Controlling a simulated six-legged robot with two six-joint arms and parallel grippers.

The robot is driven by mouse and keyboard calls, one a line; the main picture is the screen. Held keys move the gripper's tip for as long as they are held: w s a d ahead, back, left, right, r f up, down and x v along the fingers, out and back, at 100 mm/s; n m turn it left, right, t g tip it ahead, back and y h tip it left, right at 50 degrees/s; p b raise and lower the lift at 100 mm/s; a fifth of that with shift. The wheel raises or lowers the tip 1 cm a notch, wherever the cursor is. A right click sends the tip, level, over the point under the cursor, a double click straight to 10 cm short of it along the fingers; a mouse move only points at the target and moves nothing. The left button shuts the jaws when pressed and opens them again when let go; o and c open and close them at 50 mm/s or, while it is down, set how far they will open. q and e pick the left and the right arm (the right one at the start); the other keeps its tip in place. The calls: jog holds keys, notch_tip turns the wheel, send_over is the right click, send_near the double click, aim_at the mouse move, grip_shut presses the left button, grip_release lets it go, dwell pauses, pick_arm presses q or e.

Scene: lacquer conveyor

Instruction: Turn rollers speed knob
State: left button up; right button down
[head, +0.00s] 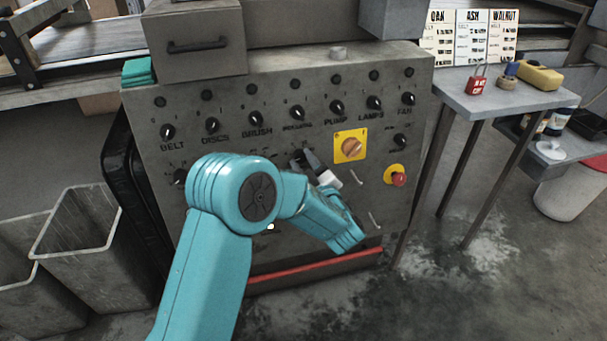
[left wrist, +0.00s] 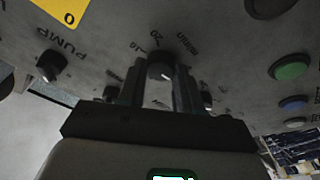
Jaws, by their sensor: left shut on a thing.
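The grey control panel (head: 215,105) faces me, with a row of black knobs labelled BELT, DISCS, BRUSH, ROLLERS, PUMP, LAMPS and FAN. My left gripper (head: 305,158) reaches the panel's lower middle, below the labelled row. In the left wrist view, its two fingers (left wrist: 159,82) are shut on a round dark knob (left wrist: 161,67), one on each side. A white mark shows on the knob. Numbers 10 and 20 and "m/min" are printed around it. My arm hides part of the lower panel in the head view. My right gripper is not in view.
A yellow plate with an orange rotary switch (head: 352,147) and a red emergency button (head: 398,178) are right of the gripper. Green (left wrist: 289,67) and blue (left wrist: 293,103) buttons show in the wrist view. A side table (head: 500,100) stands right, grey bins (head: 90,250) left.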

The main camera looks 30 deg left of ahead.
pick_arm(q)
jog(key=n+g+b, duration=0.1)
jog(key=n+b, duration=0.1)
jog(key=n, duration=0.1)
jog(key=shift+w+f+n, duration=0.1)
jog(key=shift+n, duration=0.3)
jog(key=shift+n+g+b, duration=0.5)
jog(key=shift+n+b, duration=0.35)
jog(key=shift+n, duration=0.15)
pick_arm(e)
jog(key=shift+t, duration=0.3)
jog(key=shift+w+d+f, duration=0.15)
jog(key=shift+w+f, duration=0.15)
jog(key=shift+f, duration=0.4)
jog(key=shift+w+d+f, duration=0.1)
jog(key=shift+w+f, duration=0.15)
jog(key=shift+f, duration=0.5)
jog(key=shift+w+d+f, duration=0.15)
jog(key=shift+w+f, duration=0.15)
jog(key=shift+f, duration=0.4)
pick_arm(q)
jog(key=shift+r, duration=0.2)
jog(key=o, duration=1)
jog(key=shift+o, duration=0.2)
jog(key=shift+d, duration=0.15)
